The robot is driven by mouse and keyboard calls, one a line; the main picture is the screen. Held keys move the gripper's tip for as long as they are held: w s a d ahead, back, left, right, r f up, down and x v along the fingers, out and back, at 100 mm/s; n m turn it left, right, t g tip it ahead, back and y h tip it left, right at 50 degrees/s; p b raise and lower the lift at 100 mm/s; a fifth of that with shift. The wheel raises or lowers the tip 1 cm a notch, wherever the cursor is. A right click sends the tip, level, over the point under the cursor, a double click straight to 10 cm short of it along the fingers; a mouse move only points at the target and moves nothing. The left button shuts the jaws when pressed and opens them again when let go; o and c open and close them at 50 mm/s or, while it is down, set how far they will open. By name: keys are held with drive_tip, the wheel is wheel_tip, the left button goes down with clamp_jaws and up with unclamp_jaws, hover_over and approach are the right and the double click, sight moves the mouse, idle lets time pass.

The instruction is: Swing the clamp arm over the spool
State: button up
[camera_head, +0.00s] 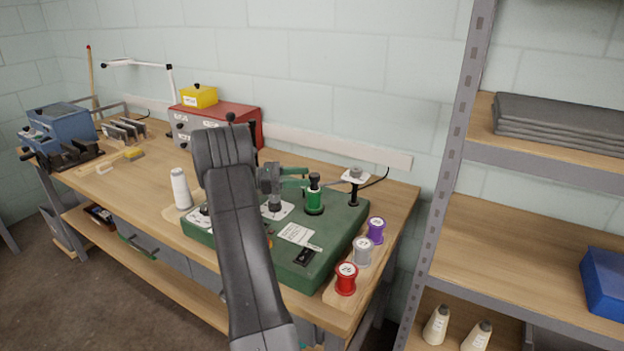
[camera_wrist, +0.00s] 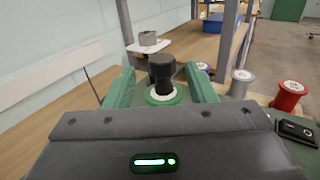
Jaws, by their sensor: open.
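A green spool (camera_head: 314,200) with a black top stands upright on the green machine base (camera_head: 340,225). In the wrist view its black top (camera_wrist: 161,70) and pale-centred green flange (camera_wrist: 165,96) show between my fingers. My gripper (camera_head: 304,177) is open, its two green fingers pointing at the spool's top; I cannot tell whether they touch it. What looks like the clamp arm (camera_head: 354,177), a pale plate with a grey knob on a black post, stands behind and right of the spool. It also shows in the wrist view (camera_wrist: 143,51), beyond the spool and off to its left.
Purple (camera_head: 376,230), grey (camera_head: 363,251) and red (camera_head: 346,279) spools stand along the base's right side. A white thread cone (camera_head: 180,188) is left of my arm. A red cabinet (camera_head: 240,125) stands at the back. A metal shelf (camera_head: 455,150) rises right of the bench.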

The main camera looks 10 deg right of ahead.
sight(314, 174)
drive_tip(key=a+b, duration=0.1)
drive_tip(key=a, duration=0.8)
drive_tip(key=shift+w+a, duration=0.25)
drive_tip(key=shift+w, duration=0.15)
drive_tip(key=d, duration=0.4)
drive_tip(key=d+p, duration=0.1)
drive_tip(key=d, duration=0.4)
drive_tip(key=s+d+p, duration=0.1)
drive_tip(key=d, duration=0.3)
drive_tip(key=shift+d, duration=0.4)
drive_tip(key=shift+s, duration=0.15)
